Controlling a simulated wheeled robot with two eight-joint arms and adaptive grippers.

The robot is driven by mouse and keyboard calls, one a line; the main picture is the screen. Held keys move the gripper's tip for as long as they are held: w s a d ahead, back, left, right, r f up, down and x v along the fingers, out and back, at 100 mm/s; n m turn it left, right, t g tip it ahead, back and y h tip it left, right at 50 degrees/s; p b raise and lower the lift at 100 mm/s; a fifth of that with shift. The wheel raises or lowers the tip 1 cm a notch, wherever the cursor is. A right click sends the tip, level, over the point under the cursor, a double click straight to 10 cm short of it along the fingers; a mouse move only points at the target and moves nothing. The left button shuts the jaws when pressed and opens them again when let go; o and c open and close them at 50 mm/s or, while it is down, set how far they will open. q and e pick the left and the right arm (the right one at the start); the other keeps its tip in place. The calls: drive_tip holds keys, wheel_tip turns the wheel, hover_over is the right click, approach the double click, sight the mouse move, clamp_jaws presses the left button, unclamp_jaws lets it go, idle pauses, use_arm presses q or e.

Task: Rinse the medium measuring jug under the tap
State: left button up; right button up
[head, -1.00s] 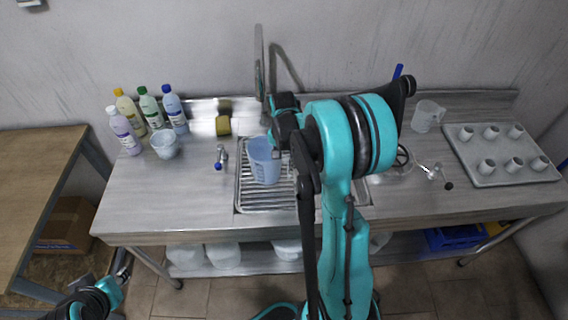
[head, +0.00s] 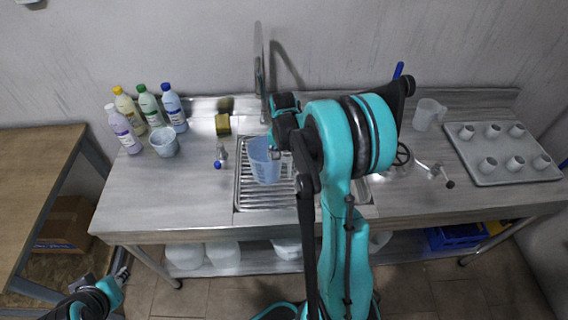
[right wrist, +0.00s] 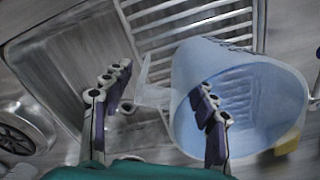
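The medium measuring jug (head: 263,163) is light blue and translucent, at the ribbed drainer (head: 245,193) of the sink in the head view. I cannot tell whether its base touches the ribs. In the right wrist view the jug (right wrist: 265,70) has its mouth towards the camera, with its handle (right wrist: 148,92) between the two fingers of my right gripper (right wrist: 165,85). These fingers are spread, with visible gaps beside the handle; one overlaps the jug's mouth. The tap (head: 260,70) rises behind the jug. My left gripper (head: 120,265) is low at the left; its fingers are unclear.
Several bottles (head: 148,104) and a pale container (head: 164,143) stand at the left. A yellow sponge (head: 222,125) lies near the drainer. A clear jug (head: 427,114) and a tray (head: 500,174) of white cups stand at the right. My right arm hides most of the basin.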

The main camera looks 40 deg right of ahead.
wheel_tip(320, 180, up, 12)
drive_tip(key=shift+r, duration=0.1)
drive_tip(key=shift+a, duration=0.4)
drive_tip(key=s+a+f+n+t+b, duration=0.2)
drive_tip(key=s+a+n, duration=0.4)
drive_tip(key=a, duration=0.3)
drive_tip(key=s+a+f+n+t+b, duration=0.2)
drive_tip(key=s+a+n+t+b, duration=0.1)
drive_tip(key=s+a+n+t, duration=0.2)
drive_tip(key=s+a+n, duration=0.1)
drive_tip(key=s+a, duration=0.1)
drive_tip(key=a, duration=0.1)
drive_tip(key=shift+a+f, duration=0.15)
drive_tip(key=shift+a, duration=0.2)
idle(0.4)
